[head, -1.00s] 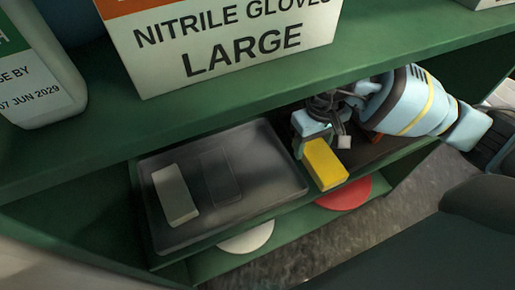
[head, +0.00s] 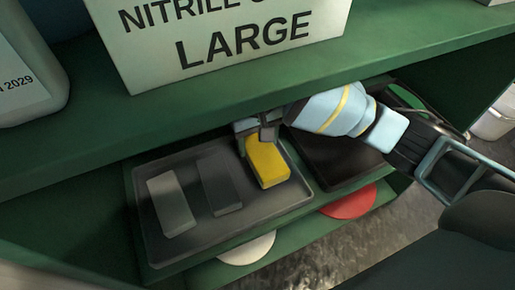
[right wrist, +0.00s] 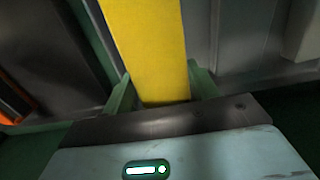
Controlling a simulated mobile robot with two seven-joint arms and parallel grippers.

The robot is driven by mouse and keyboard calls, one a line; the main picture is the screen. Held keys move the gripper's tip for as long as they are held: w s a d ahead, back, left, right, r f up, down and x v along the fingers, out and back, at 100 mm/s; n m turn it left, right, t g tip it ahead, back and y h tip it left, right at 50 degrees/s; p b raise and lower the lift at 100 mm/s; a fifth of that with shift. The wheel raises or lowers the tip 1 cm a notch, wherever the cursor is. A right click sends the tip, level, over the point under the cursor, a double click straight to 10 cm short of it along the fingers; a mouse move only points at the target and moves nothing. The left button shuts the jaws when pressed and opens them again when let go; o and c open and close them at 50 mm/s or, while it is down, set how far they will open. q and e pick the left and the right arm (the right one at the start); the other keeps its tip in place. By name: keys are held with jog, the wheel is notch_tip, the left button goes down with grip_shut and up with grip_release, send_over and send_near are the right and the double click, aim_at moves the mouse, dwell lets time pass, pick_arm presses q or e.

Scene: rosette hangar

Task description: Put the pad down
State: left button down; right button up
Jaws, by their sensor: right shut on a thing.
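The yellow pad (head: 268,164) is over the right part of the grey tray (head: 200,232) on the lower shelf. My right gripper (head: 258,140) is shut on the pad's far end. The pad also fills the middle of the right wrist view (right wrist: 148,48), between the two green fingers. I cannot tell whether the pad touches the tray floor. To its left in the tray are a dark grey rectangle (head: 219,184) and a lighter grey block (head: 171,204). My left gripper is not in view.
The upper green shelf (head: 230,98), bearing a glove box (head: 240,40) and a white bottle (head: 30,85), hangs close above my right arm. A dark tray (head: 340,165) lies to the right. A red disc (head: 348,202) and a white disc (head: 247,248) are below.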

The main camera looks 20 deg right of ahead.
aim_at(257, 142)
jog(key=shift+f+b, duration=0.5)
jog(key=shift+f, duration=1.25)
jog(key=shift+f, duration=0.15)
jog(key=o, duration=1.1)
notch_tip(257, 142, up, 8)
jog(key=shift+w+f+p, duration=0.1)
jog(key=shift+p, duration=0.95)
